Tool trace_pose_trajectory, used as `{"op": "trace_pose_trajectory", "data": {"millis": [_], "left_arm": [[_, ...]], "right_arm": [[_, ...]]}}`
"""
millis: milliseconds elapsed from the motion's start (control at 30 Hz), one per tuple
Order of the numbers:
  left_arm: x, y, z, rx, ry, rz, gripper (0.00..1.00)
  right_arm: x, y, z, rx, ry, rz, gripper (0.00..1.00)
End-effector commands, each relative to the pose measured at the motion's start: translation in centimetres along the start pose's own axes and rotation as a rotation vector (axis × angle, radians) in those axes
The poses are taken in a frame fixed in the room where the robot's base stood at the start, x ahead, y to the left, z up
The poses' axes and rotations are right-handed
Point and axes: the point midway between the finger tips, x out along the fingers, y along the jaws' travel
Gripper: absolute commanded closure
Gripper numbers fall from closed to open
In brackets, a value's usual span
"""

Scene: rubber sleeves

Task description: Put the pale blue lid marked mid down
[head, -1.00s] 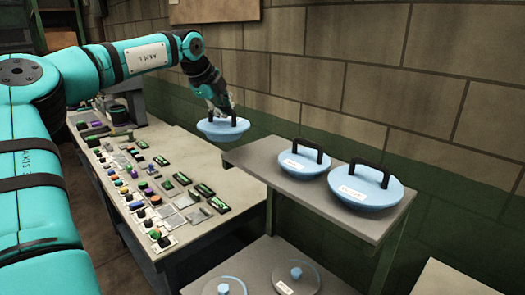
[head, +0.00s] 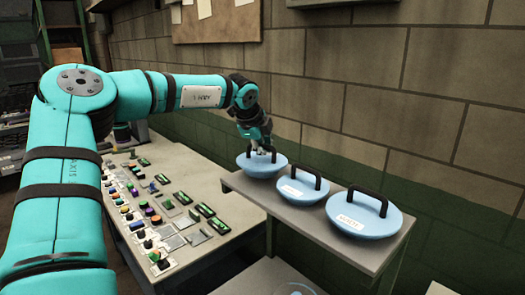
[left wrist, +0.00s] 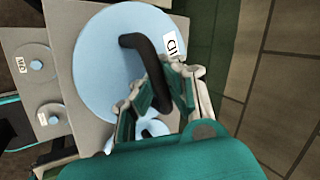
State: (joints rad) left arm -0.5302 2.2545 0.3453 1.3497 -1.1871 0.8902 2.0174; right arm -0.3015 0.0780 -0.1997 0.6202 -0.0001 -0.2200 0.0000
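The pale blue lid (head: 249,168) with a black handle is over the back left end of the upper shelf (head: 322,228). I cannot tell whether it touches the shelf. In the left wrist view the lid (left wrist: 97,75) has a white label ending in "ID", partly hidden by a finger. My left gripper (head: 262,151) reaches it from above. In the left wrist view its fingers (left wrist: 160,80) are on both sides of the black handle, closed on it. My right gripper is not in view.
Two more pale blue lids with black handles, a middle one (head: 303,189) and a larger one (head: 364,220), stand to the right on the same shelf. A bench with buttons and switches (head: 200,255) is to the left. Grey discs with blue knobs (left wrist: 38,65) lie lower down.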

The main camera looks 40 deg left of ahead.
Motion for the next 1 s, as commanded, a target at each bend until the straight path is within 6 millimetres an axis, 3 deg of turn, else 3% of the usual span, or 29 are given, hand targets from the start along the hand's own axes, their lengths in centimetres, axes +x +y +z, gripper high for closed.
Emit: {"op": "trace_pose_trajectory", "data": {"millis": [67,300,533,833,1000], "left_arm": [[0.8,0.6,0.1,0.000,0.000,0.004,1.00],[1.4,0.9,0.0,-0.001,0.000,-0.001,1.00],[1.4,1.0,0.0,0.000,0.000,0.000,0.71],[1.2,1.0,0.0,0.000,0.000,-0.001,0.71],[-0.5,1.0,0.0,0.000,0.001,-0.005,0.71]], "right_arm": [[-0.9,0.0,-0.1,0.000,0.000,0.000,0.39],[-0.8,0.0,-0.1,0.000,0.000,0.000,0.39],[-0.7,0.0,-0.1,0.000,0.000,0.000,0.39],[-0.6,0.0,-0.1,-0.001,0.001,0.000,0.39],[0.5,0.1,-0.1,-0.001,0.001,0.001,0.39]]}}
